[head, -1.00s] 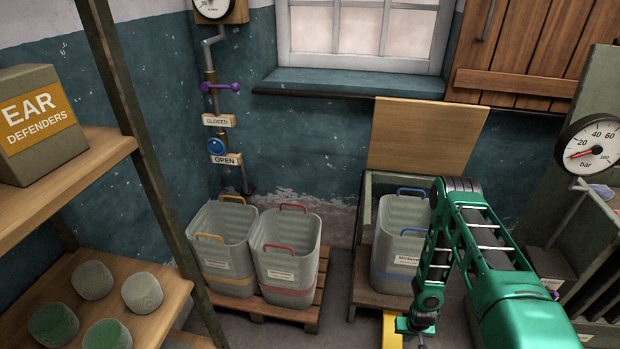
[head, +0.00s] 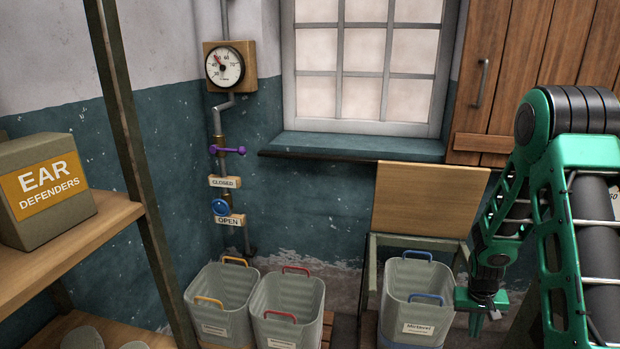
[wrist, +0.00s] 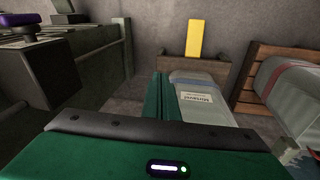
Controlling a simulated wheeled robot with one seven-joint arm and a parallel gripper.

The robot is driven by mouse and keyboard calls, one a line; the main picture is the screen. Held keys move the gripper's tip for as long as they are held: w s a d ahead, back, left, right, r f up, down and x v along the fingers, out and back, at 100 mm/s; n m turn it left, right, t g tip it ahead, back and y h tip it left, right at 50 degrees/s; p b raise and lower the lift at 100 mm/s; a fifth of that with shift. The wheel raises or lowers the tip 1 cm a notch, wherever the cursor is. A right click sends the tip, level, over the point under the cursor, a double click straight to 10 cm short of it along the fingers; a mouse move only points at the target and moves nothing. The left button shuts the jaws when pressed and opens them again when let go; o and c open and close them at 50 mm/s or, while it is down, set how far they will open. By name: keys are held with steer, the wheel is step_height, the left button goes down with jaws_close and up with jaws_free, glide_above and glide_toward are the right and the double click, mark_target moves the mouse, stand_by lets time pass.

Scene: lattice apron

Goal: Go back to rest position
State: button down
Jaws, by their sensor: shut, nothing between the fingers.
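My green arm is on the right of the head view, folded with its elbow high and its forearm hanging down. My gripper (head: 475,322) points downward, just right of the bin with blue handles (head: 417,290). Its fingers look shut and hold nothing. In the wrist view the green fingers (wrist: 160,98) rise from the gripper body, beside the same bin (wrist: 205,100), whose label is readable in part. The fingertips are small in the head view.
Two more grey bins, yellow-handled (head: 222,300) and red-handled (head: 287,305), stand left. A shelf (head: 85,235) holds an ear defenders box (head: 45,190). A wooden board (head: 428,200) leans up behind the blue-handled bin. A valve pipe with gauge (head: 224,67) is on the wall.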

steer(key=s+r+m, duration=0.1)
steer(key=s+r, duration=0.5)
steer(key=r, duration=0.4)
steer(key=s+r, duration=0.6)
steer(key=r, duration=0.3)
steer(key=s+a+r+m+y, duration=0.1)
steer(key=s+a+r, duration=0.2)
steer(key=s, duration=0.6)
steer(key=s+a+r+y, duration=0.1)
steer(key=s+a+r, duration=0.2)
steer(key=s+r, duration=0.3)
steer(key=s, duration=0.3)
steer(key=shift+s+r+m+g, duration=0.2)
steer(key=shift+r+m+g, duration=0.1)
steer(key=shift+r+m, duration=0.1)
